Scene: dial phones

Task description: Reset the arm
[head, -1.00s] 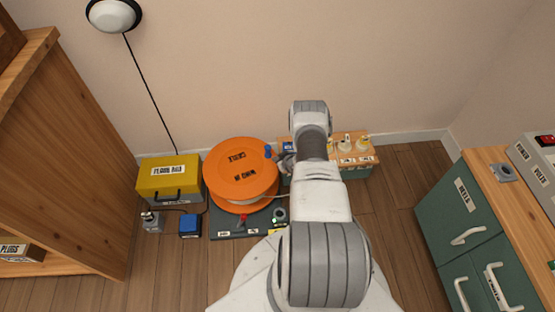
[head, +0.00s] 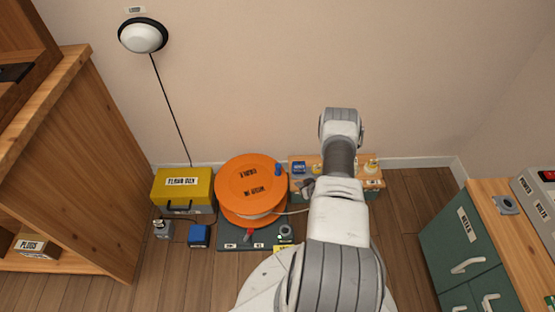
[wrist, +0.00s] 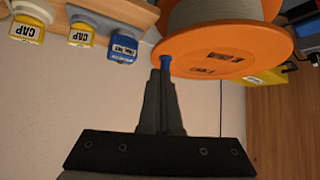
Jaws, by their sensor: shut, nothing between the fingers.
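My gripper (wrist: 160,100) is shut and empty in the wrist view, its dark fingers together and pointing up the picture. The fingertips overlap the lower end of a blue peg (wrist: 166,62) on the orange cable winder; I cannot tell whether they touch. The winder (head: 235,190) stands on the floor in the head view, with the blue peg (head: 278,169) on its right side. My arm reaches toward the back wall, right of the winder, and hides most of the gripper there.
A yellow box (head: 183,196) and a blue box (head: 199,235) are left of the winder. Behind my arm is a wooden-topped bench (head: 373,183) with labelled caps. A wooden shelf (head: 105,170) stands left, a green cabinet (head: 460,240) right. Some floor between bench and cabinet is clear.

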